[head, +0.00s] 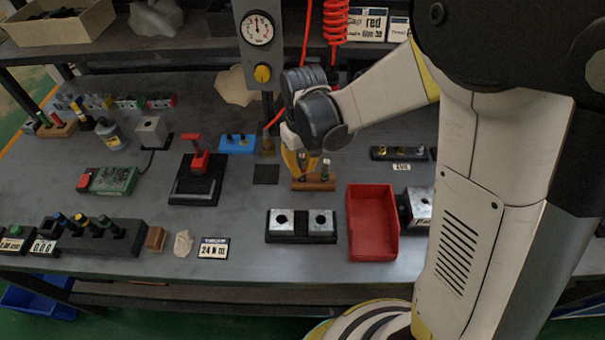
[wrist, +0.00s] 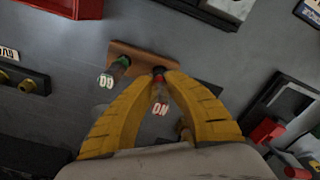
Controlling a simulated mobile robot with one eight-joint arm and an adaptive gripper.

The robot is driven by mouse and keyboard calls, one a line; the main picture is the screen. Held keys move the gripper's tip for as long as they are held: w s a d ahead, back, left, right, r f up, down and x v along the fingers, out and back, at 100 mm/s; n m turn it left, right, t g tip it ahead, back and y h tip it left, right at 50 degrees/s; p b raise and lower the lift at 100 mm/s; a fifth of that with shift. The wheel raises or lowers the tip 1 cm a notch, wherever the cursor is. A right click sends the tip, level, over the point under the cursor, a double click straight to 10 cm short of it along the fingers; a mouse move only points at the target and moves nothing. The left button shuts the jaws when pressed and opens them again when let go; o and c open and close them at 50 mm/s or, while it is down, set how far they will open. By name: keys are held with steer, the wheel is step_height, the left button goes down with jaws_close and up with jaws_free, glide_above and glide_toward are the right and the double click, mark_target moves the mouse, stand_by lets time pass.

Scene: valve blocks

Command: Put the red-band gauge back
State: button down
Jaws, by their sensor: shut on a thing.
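The red-band gauge (wrist: 160,92), marked "NO", is between the yellow fingers of my gripper (wrist: 158,76) in the wrist view. My gripper is shut on it. Its far end is at the wooden stand (wrist: 145,55); the fingertips hide whether it sits in a hole or just above. The green-band gauge (wrist: 118,68), marked "GO", stands in the other end of the stand, beside the left finger. In the head view my gripper (head: 301,165) points down at the stand (head: 314,184), left of the green-band gauge (head: 325,170).
In front of the stand are a black block with two metal squares (head: 301,238) and a red tray (head: 372,250). A blue block (head: 238,145) and a dark square pad (head: 266,174) lie to the left. A dial gauge post (head: 257,28) rises behind.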

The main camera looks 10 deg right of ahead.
step_height(320, 180, down, 2)
steer(key=shift+w+f, duration=0.1)
steer(key=c, duration=1.8)
jaws_free()
steer(key=shift+b, duration=0.35)
steer(key=o, duration=0.3)
